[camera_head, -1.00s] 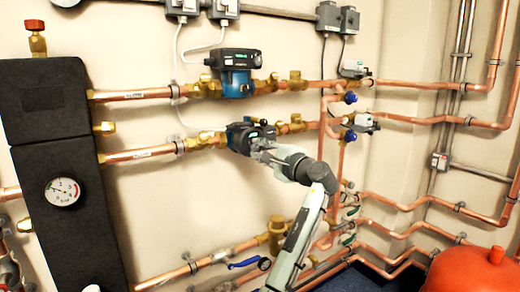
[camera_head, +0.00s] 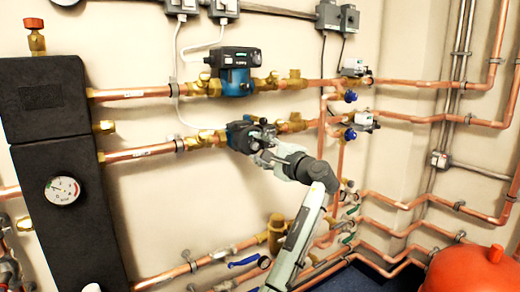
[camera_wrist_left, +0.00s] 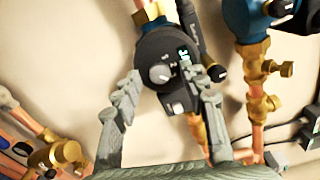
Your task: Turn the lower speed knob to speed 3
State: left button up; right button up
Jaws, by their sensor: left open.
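The lower pump (camera_head: 236,136), blue with a dark face, sits on the lower copper pipe in the head view. Its dark face (camera_wrist_left: 150,47) fills the middle of the left wrist view, with the grey round speed knob (camera_wrist_left: 160,74) on it and a small green-lit display (camera_wrist_left: 184,56) beside the knob. Pale marks surround the knob; its exact setting is too blurred to read. My left gripper (camera_head: 264,138) is at the pump's front. In the left wrist view the gripper (camera_wrist_left: 169,84) is open, one finger either side of the knob, apart from it. My right gripper is not in view.
The upper pump (camera_head: 235,72) sits on the pipe above. Copper pipes and brass valves run along the wall. A black insulated block with a gauge (camera_head: 62,190) stands at left, and a red vessel (camera_head: 468,270) at lower right.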

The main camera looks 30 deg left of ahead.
pick_arm(q)
jog(key=v, duration=1.1)
jog(key=shift+d, duration=0.4)
jog(key=shift+s, duration=0.1)
